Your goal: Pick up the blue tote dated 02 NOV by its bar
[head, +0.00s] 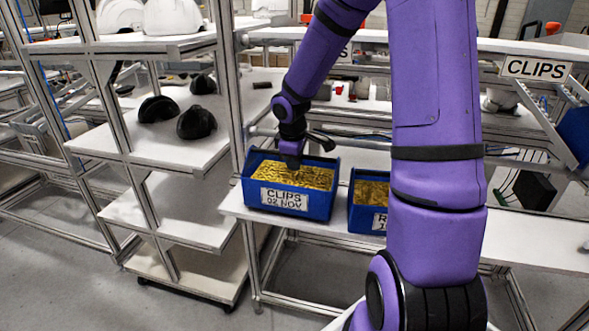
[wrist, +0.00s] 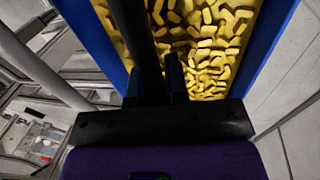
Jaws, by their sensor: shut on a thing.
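The blue tote labelled CLIPS 02 NOV (head: 284,199) is upright at the left end of a white shelf, filled with yellow clips. I cannot tell whether its base touches the shelf. My gripper (head: 292,164) is over the tote's middle, pointing down, and shut on its bar. In the wrist view, my gripper (wrist: 165,85) has its fingers close together at a dark bar (wrist: 138,40) above the clips. The tote's blue wall (wrist: 272,40) shows there on the right. The grip itself is partly hidden by the fingers.
A second blue tote (head: 366,222) with yellow contents stands just to the right, its label partly hidden by my arm. A frame post (head: 238,110) rises close on the left. A rack with dark helmet shells (head: 196,122) is farther left. White shelving lies behind.

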